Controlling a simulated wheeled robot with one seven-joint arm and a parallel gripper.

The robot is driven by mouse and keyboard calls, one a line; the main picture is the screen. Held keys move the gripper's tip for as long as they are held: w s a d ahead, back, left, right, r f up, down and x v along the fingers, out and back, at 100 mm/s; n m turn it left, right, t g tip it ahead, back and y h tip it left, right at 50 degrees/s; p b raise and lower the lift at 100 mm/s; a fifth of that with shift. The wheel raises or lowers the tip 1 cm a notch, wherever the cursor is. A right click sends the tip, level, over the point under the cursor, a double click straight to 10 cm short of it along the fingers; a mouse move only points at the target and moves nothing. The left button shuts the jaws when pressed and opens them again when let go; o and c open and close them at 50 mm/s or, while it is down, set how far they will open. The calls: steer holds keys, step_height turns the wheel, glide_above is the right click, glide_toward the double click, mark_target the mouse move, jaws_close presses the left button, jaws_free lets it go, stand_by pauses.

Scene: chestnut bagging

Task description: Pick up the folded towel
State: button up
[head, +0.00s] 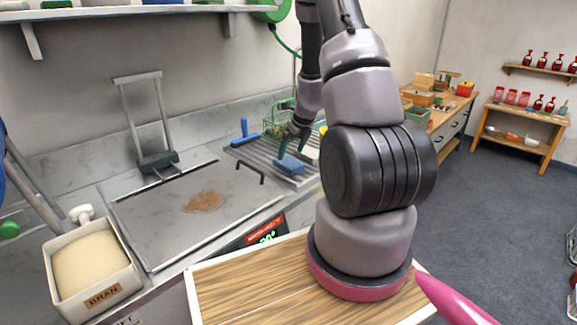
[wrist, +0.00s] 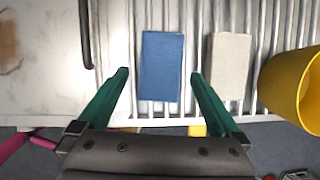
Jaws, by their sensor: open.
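A blue flat rectangular piece (wrist: 161,58), which looks like the folded towel, lies on the ribbed metal rack. It also shows in the head view (head: 289,165). A beige flat rectangular piece (wrist: 229,62) lies just right of it; I cannot tell for sure which of the two is cloth. My gripper (wrist: 160,74) is open and empty. Its green fingers lie on either side of the blue piece in the wrist view, with gaps on both sides. In the head view my gripper (head: 294,140) is just above the blue piece. The remaining height cannot be told exactly.
A yellow container (wrist: 293,85) stands right of the beige piece. A blue-handled tool (head: 245,133) lies at the rack's left, and a green wire basket (head: 277,125) stands behind. A black handle (head: 250,172) rises at left. A bran box (head: 92,270) is front left.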

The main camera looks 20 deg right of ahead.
mark_target(289, 162)
steer(key=x, duration=0.5)
steer(key=shift+s+d+f, duration=0.15)
steer(key=shift+s+f, duration=0.05)
steer(key=shift+f, duration=0.05)
steer(key=c, duration=1.2)
steer(key=shift+r, duration=0.1)
step_height(289, 162, up, 10)
steer(key=shift+f, duration=0.1)
